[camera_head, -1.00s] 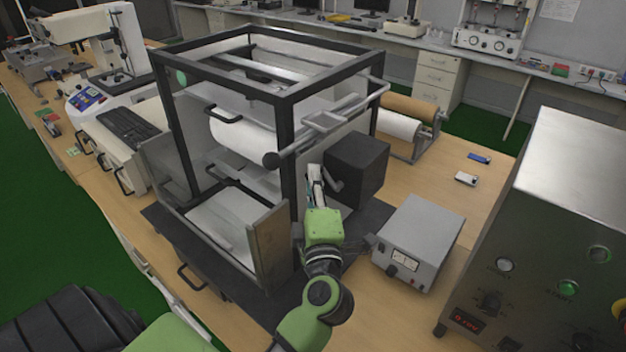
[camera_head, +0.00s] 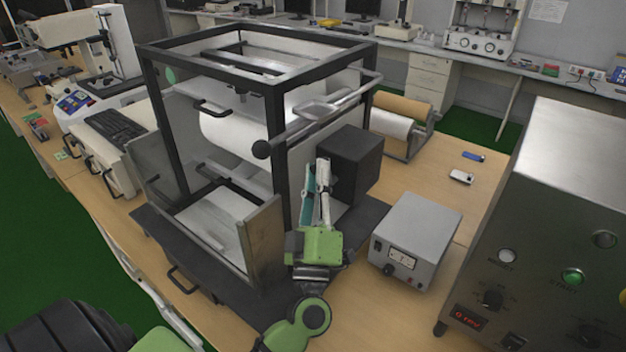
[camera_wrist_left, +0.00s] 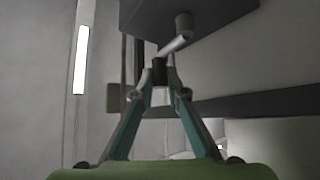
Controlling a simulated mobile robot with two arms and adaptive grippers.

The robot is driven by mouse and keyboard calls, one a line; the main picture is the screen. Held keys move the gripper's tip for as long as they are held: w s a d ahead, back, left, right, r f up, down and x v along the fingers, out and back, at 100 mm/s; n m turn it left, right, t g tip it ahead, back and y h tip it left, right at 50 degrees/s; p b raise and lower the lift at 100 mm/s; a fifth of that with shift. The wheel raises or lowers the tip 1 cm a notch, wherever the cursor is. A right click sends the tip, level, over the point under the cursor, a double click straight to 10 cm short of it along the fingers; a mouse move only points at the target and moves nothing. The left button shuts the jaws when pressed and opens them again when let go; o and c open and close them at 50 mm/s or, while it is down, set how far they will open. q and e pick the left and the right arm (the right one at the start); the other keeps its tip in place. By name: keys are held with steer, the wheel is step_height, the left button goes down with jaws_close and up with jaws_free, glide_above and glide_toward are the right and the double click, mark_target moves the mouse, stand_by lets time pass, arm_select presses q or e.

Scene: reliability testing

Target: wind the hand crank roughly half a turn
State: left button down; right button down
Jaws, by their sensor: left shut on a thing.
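The hand crank (camera_wrist_left: 174,45) shows in the left wrist view, with a grey arm slanting down and left from a short round hub under a dark box. Its dark grip lies between the fingertips of my left gripper (camera_wrist_left: 160,72), which is shut on it. In the head view my left gripper (camera_head: 323,168) points upward in front of the black box (camera_head: 352,165) on the side of the framed machine (camera_head: 282,130). There the fingers mostly hide the crank. My right gripper is in neither view.
A grey meter box (camera_head: 425,225) stands close to the right of my left arm. A large metal control cabinet (camera_head: 545,220) stands farther right. A metal panel (camera_head: 263,245) of the machine rises just left of my gripper.

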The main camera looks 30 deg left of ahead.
arm_select(q)
steer(key=shift+d+f+m+t+h+b, duration=0.1)
steer(key=shift+d+m+t+h+b, duration=0.15)
steer(key=shift+m+t+h, duration=0.45)
steer(key=shift+d+f+m+t+h+b, duration=0.1)
steer(key=shift+d+m+t+h+b, duration=0.15)
steer(key=shift+m, duration=0.75)
steer(key=shift+r+t, duration=0.1)
steer(key=shift+t, duration=0.15)
steer(key=c, duration=2.3)
jaws_free()
steer(key=shift+s, duration=0.1)
steer(key=v, duration=1.2)
steer(key=shift+s+r, duration=0.1)
